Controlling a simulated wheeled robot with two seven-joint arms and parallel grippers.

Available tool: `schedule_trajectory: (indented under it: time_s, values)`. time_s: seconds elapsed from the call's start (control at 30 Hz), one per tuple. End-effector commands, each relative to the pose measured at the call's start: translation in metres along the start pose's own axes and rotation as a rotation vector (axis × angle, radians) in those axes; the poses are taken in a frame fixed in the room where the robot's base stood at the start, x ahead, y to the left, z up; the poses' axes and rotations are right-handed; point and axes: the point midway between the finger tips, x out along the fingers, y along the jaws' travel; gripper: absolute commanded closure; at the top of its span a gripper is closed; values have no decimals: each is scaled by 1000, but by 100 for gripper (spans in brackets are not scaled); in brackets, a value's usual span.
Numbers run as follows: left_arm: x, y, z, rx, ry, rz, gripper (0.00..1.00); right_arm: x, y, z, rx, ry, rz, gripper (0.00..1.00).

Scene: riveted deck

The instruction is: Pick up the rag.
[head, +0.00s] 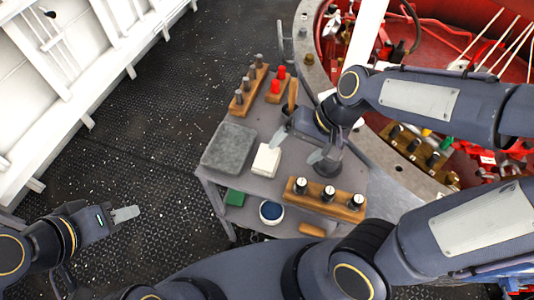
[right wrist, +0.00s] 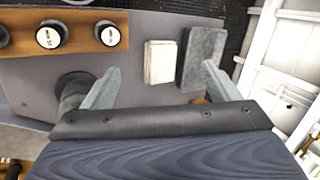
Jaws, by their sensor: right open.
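The rag looks to be the small cream folded pad (head: 266,160) on the grey table (head: 262,204). In the right wrist view the cream pad (right wrist: 159,62) lies flat, ahead of the fingers and between their lines. My right gripper (head: 297,147) is open and empty above the table, just right of the pad and apart from it. In the right wrist view my right gripper (right wrist: 160,70) shows both fingers spread wide. My left gripper (head: 125,213) is off the table to the left, over the deck; its finger gap is not clear.
A grey slab (head: 229,147) lies beside the pad. Wooden blocks with pegs (head: 249,90) stand at the back, and one with black knobs (head: 326,199) in front. A blue-filled bowl (head: 271,212) and a green block (head: 235,198) sit lower. A red-lined round opening (head: 440,40) is at right.

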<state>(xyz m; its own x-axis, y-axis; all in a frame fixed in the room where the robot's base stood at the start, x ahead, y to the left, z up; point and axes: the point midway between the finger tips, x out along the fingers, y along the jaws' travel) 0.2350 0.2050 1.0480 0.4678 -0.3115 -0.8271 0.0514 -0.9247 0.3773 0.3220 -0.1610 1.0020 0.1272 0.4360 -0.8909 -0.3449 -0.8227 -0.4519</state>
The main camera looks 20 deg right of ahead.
Motion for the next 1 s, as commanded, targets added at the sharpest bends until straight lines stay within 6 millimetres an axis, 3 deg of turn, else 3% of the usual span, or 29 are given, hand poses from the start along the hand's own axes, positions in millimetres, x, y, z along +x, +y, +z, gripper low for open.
schedule_trajectory:
  time_s: [0.2, 0.43, 0.67, 1.0]
  values:
    - [-21, 10, -11, 0, 0, 0, 64, 46, -23, -30, 137, -42, 234, 18]
    - [-31, 14, -16, 0, 0, 0, 64, 75, -32, -53, 195, 53, 416, 18]
    - [-32, 15, -16, 0, 0, 0, 64, 90, -30, -61, 208, 97, 465, 18]
    - [-33, 15, -17, 0, 0, 0, 64, 128, -12, -60, 209, 94, 467, 18]
